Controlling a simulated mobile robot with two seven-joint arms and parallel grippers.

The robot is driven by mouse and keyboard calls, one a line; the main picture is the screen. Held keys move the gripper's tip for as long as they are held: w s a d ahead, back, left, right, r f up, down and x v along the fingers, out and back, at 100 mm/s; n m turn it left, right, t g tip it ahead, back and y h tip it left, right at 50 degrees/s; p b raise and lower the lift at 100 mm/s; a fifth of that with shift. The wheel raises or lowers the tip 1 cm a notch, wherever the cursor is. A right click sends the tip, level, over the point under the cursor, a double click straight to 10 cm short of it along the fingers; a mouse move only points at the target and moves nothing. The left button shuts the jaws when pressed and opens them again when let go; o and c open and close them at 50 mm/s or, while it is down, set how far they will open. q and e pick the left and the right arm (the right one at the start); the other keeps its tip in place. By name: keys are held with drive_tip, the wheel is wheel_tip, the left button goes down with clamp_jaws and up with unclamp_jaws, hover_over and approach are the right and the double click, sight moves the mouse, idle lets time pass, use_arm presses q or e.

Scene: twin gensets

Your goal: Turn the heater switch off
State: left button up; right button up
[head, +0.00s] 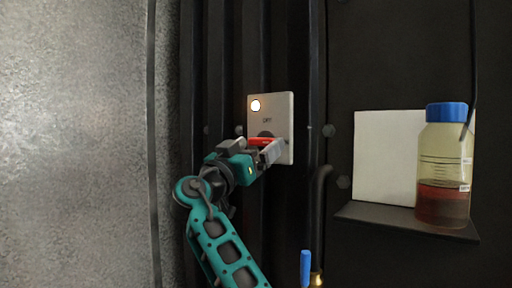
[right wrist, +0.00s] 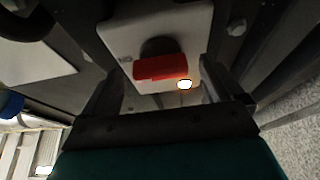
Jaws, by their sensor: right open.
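The heater switch is a light grey plate (head: 284,118) on the dark ribbed wall, with a lit lamp at its upper left and small lettering I cannot read surely. Its red handle (head: 259,141) lies about level on a dark round hub; the gripper partly hides it in the head view. In the right wrist view the red handle (right wrist: 160,67) and the glowing lamp (right wrist: 184,85) show clearly. My right gripper (head: 266,152) is open at the handle, with one finger on each side of it in the wrist view. I cannot tell whether they touch. My left gripper is out of view.
A bottle with a blue cap (head: 446,165) and dark red liquid stands on a small shelf (head: 390,218) at the right, before a white panel (head: 385,150). A blue-handled part (head: 305,268) is at the bottom. A black pipe (head: 318,205) runs below the plate's right side.

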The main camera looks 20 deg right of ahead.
drive_tip(key=shift+w+d, duration=0.1)
drive_tip(key=shift+d, duration=0.05)
drive_tip(key=shift+c, duration=0.2)
drive_tip(key=c, duration=1)
